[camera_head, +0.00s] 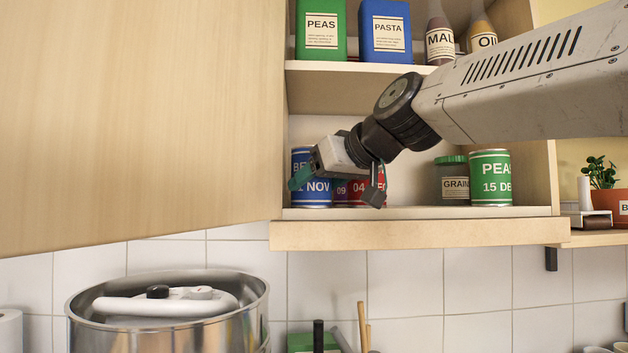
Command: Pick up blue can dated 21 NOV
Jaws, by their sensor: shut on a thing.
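The blue can (318,193) stands upright on the lower shelf of the open cupboard, at its left end. Its label shows "BE" and part of a date ending in "1 NOV"; the rest is hidden by my gripper. My gripper (338,188) reaches in from the right and is shut on the blue can. One teal finger shows at the can's left and a dark finger to its right. The exact contact is partly hidden.
Red cans (368,192) stand close to the right of the blue can, partly covered by my gripper. A grain jar (453,184) and a green can of peas (490,178) stand further right. The cupboard door (140,120) hangs open at left. A metal pot (170,325) is below.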

